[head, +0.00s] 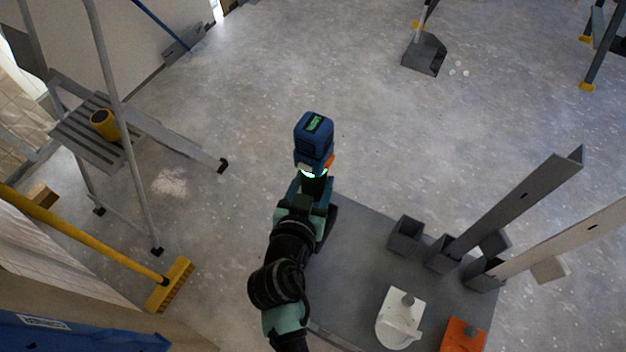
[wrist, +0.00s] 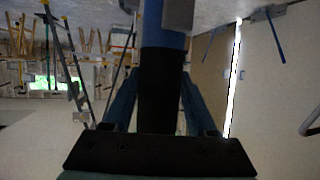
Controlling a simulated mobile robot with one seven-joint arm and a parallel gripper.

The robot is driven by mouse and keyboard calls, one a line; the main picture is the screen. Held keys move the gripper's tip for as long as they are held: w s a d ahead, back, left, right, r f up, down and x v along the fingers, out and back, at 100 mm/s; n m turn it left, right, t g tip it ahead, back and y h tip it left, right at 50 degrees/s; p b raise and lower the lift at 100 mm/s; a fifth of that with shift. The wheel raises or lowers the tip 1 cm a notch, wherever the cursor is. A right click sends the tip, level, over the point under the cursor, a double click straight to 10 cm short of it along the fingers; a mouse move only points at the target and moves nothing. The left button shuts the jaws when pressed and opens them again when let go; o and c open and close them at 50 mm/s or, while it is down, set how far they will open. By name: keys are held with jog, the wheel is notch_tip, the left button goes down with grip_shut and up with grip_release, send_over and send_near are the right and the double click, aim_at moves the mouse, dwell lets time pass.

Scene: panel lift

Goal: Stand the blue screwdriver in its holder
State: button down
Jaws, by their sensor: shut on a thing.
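The blue screwdriver (head: 313,134) is a chunky power tool with a blue block on top, a green label and an orange part. My gripper (head: 312,195) is shut on it and holds it up near the far left corner of the grey board. In the wrist view, its dark grip (wrist: 162,85) stands between the two blue fingers. An open square grey socket (head: 405,234) is on the board to the right and looks empty. I cannot tell for sure whether this socket is the holder. The screwdriver is apart from it.
A grey channel (head: 520,202) and a pale channel (head: 565,241) lean up from sockets at the board's right. A white object (head: 399,320) and an orange one (head: 463,335) sit at its front. A stepladder (head: 95,130) and yellow broom (head: 170,284) are left.

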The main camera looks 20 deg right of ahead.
jog(key=shift+f+b, duration=1)
jog(key=shift+b, duration=0.25)
dwell(0.8)
jog(key=shift+c, duration=0.8)
grip_release()
jog(key=shift+o, duration=0.8)
jog(key=shift+s+f, duration=0.1)
jog(key=shift+f, duration=0.25)
jog(key=shift+r, duration=0.15)
jog(key=shift+s+a, duration=0.1)
jog(key=shift+a, duration=0.05)
jog(key=shift+s+a, duration=0.75)
jog(key=shift+s, duration=0.25)
